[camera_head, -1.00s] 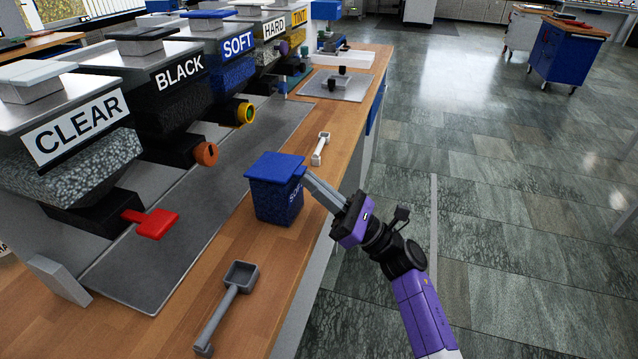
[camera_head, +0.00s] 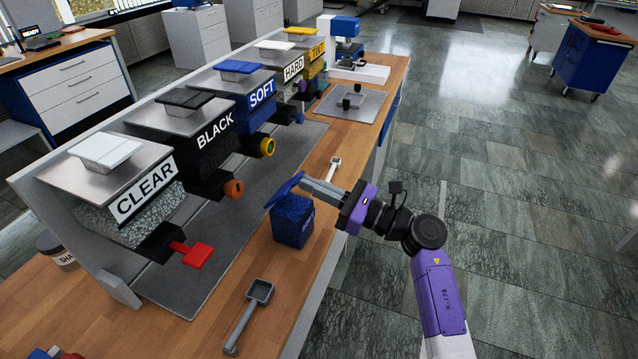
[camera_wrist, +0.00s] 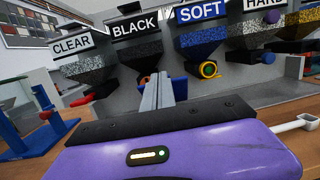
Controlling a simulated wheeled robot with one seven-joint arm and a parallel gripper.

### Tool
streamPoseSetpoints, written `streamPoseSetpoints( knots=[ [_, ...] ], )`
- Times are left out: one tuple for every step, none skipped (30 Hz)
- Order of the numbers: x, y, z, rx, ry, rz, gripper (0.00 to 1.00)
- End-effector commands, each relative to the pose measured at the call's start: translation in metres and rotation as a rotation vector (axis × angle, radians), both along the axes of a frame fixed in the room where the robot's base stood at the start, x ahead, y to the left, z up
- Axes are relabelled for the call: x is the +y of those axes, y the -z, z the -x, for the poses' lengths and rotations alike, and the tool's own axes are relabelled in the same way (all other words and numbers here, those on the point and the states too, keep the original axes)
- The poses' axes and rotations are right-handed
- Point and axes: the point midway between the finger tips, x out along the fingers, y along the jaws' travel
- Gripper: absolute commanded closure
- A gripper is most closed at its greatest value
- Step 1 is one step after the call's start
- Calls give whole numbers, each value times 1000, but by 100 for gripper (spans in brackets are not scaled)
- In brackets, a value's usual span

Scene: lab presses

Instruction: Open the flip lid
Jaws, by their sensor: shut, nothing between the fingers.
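A blue box (camera_head: 292,222) stands on the wooden bench near its right edge. Its blue flip lid (camera_head: 284,190) is tilted up, raised on the right side and lower on the left. My gripper (camera_head: 303,181) comes in from the right with its grey fingers together, the tips at the raised edge of the lid. In the wrist view my gripper (camera_wrist: 157,82) points forward with its fingers shut, and a bit of blue, seemingly the lid (camera_wrist: 178,84), shows behind them. The inside of the box is hidden.
Hoppers labelled CLEAR (camera_head: 128,208), BLACK and SOFT line the bench's left side, with a red paddle (camera_head: 196,254) projecting. A grey scoop (camera_head: 247,318) lies in front of the box and a pale scoop (camera_head: 334,167) behind it. Open floor lies to the right.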

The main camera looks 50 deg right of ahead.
Motion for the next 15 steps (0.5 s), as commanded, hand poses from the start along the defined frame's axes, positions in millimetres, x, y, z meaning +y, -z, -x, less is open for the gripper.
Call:
streamPoseSetpoints(
  knots=[
    [1, -12, -3, 34, 0, 14, 100],
    [1, -14, -5, 55, 1, 21, 100],
    [2, -15, -7, 56, 0, 16, 100],
    [2, -17, -9, 55, 0, 15, 100],
    [3, -19, -12, 54, -1, 14, 100],
    [4, -22, -15, 54, -1, 14, 100],
    [5, -24, -17, 53, -2, 13, 100],
    [6, -26, -19, 53, -1, 14, 100],
    [6, -28, -23, 53, -1, 14, 100],
    [7, -30, -25, 53, -1, 15, 100],
    [8, -32, -28, 53, -1, 15, 100],
    [9, -35, -32, 52, -1, 15, 100],
    [10, -36, -35, 52, -1, 15, 100],
    [11, -38, -38, 52, -1, 15, 100],
    [12, -39, -42, 52, -1, 15, 100]
  ],
)
